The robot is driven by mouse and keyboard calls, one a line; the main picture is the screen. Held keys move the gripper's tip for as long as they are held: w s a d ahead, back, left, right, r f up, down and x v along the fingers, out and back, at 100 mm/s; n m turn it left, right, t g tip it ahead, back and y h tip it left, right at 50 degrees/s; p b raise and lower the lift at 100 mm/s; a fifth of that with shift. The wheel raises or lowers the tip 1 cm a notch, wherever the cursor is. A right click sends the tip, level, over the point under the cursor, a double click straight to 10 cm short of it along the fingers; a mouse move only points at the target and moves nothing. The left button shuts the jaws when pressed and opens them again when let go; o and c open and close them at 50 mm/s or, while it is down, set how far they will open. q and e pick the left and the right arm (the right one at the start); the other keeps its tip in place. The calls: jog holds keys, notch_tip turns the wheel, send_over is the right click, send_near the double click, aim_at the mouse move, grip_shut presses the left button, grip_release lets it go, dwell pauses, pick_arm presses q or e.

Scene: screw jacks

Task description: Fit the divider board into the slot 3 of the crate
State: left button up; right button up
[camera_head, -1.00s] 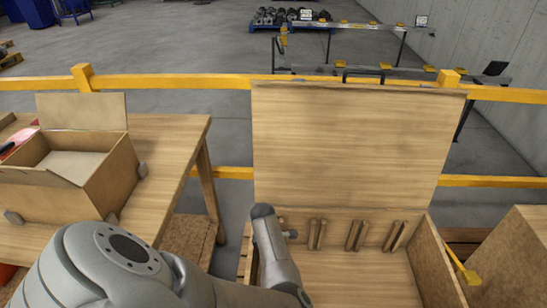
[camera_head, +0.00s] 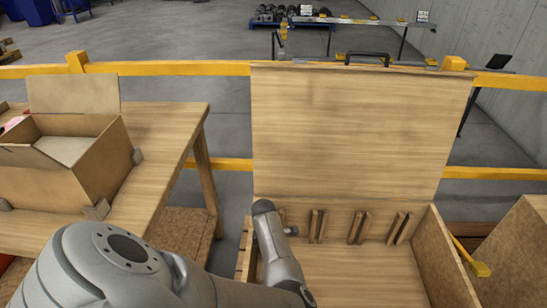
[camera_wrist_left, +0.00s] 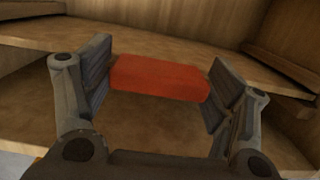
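The open wooden crate (camera_head: 337,282) stands right of centre in the head view, its large panel upright at the back. Several pairs of slot ribs (camera_head: 355,228) line its back wall; my arm partly covers the left end. My left gripper (camera_wrist_left: 160,85) is out of sight in the head view. In the left wrist view its two pads touch both ends of a red block (camera_wrist_left: 160,78), seemingly the grip of the divider board. Brown board surface lies around and below the block; its outline is hard to tell. My right gripper is not in view.
A wooden table (camera_head: 165,135) at the left carries a smaller open box (camera_head: 95,165). A yellow rail (camera_head: 170,68) runs behind. A yellow piece (camera_head: 478,268) sticks out at the crate's right side, beside another brown wooden box (camera_head: 515,240).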

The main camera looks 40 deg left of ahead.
pick_arm(q)
jog(key=c, duration=1.3)
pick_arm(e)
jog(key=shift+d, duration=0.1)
pick_arm(q)
jog(key=shift+r, duration=0.15)
jog(key=shift+c, duration=0.2)
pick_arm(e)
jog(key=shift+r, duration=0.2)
